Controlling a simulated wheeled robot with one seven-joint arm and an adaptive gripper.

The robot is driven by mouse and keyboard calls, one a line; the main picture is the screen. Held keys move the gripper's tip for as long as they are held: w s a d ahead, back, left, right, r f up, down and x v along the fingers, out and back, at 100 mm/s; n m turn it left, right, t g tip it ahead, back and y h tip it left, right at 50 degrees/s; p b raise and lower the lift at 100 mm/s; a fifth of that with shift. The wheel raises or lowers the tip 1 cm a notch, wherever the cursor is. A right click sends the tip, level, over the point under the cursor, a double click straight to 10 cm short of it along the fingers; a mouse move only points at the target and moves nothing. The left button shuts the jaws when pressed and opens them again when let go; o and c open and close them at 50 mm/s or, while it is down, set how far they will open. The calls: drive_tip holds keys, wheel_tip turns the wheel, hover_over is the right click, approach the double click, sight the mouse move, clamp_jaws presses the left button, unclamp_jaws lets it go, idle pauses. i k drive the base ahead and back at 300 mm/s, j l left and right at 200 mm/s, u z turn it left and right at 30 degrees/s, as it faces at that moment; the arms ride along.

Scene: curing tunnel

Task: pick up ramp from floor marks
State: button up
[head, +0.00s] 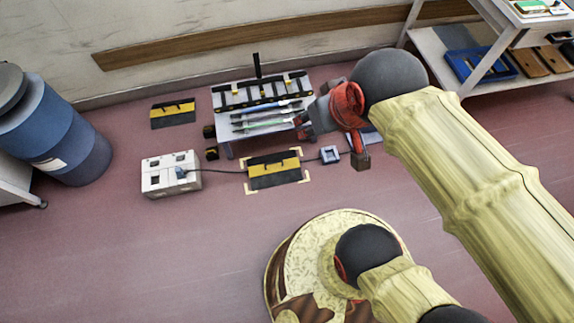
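A black and yellow ramp (274,170) lies flat on the floor inside pale corner marks (252,191), in front of a low rack. A second black and yellow piece (173,112) lies on the floor farther back to the left, near the wall. My gripper (308,122) is at the end of my arm, to the right of the rack and above and to the right of the marked ramp. It appears apart from the ramp. It is small and partly hidden by my wrist, so its fingers are unclear.
A low rack (229,102) with rods stands behind the ramp. A white box (157,185) with a cable is to the left, and a small blue-grey block (330,154) to the right. The front-left floor is clear.

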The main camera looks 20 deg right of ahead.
sight(282, 167)
drive_tip(key=i+l+u, duration=0.15)
drive_tip(key=l, duration=0.25)
drive_tip(key=i+l+u, duration=0.1)
drive_tip(key=l, duration=0.35)
drive_tip(key=i+l+u, duration=0.15)
drive_tip(key=l, duration=0.3)
